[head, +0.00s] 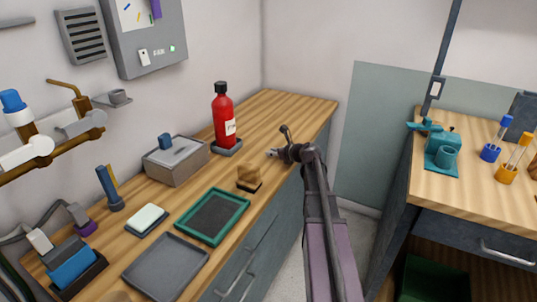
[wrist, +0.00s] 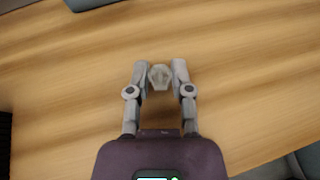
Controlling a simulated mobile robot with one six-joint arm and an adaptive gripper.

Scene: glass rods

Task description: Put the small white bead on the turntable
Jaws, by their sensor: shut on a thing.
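The small bead (wrist: 159,77) is pale grey-white and faceted in the wrist view. It sits between the two fingertips of my gripper (wrist: 160,70), which is shut on it. Bare wood lies below the bead; its height above the wood is hard to judge. In the head view my gripper (head: 273,153) is over the far right part of the long wooden counter (head: 272,108), right of the red bottle. The bead is too small there to make out surely. I cannot tell for certain which thing is the turntable.
A red bottle (head: 223,116) stands on a dark base (head: 227,148). A brown rounded thing (head: 249,175) sits on a dark stand. A grey box (head: 176,160), a green-rimmed tray (head: 245,210) and a grey tray (head: 165,268) are nearer. The counter's far end is clear.

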